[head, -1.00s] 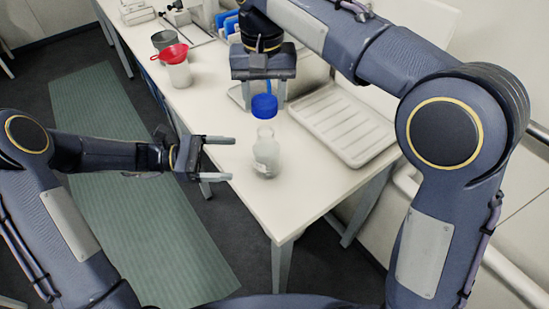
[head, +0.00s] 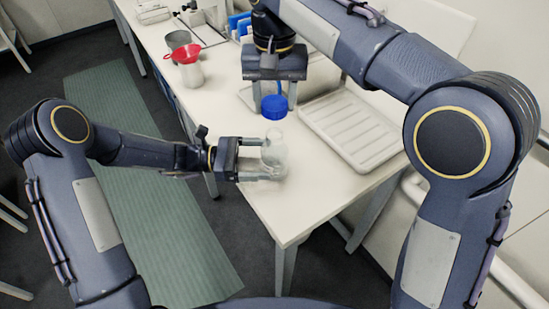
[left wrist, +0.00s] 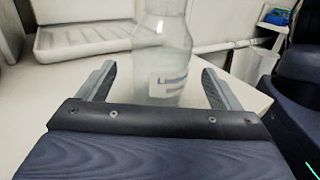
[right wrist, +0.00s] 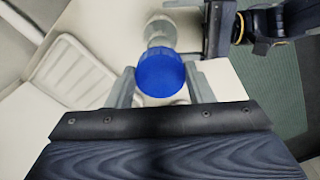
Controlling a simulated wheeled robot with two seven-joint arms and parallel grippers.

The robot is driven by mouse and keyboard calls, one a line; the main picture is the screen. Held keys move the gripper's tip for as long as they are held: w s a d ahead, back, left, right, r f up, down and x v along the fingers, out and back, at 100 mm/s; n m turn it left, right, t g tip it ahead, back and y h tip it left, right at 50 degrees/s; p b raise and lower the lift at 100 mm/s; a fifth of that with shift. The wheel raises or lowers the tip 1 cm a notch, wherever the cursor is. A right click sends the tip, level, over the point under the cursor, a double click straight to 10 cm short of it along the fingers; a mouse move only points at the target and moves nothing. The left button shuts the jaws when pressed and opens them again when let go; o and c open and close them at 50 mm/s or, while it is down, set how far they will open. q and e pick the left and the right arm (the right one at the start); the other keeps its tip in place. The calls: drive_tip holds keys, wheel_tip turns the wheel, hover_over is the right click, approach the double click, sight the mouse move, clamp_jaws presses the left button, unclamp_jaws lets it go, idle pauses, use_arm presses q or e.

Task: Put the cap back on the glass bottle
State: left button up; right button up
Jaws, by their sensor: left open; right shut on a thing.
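The clear glass bottle (head: 275,158) stands upright on the white table, its mouth uncovered. My left gripper (head: 262,160) is open, with its fingers on either side of the bottle body; in the left wrist view the bottle (left wrist: 165,60) shows between the fingertips, a visible gap on each side. The blue cap (head: 274,107) is held by my right gripper (head: 274,97), above and a little behind the bottle in the head view. In the right wrist view the cap (right wrist: 159,73) sits between the fingers, and the bottle (right wrist: 160,30) shows beyond it.
A white ribbed tray (head: 350,130) lies right of the bottle. A red funnel (head: 186,54) in a pale container and a grey pot (head: 178,39) stand farther back left. The table's front edge is close to the bottle.

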sight(281, 158)
use_arm(q)
drive_tip(key=d, duration=0.5)
drive_tip(key=shift+d, duration=0.35)
drive_tip(key=c, duration=1.5)
use_arm(e)
drive_tip(key=shift+f, duration=2.5)
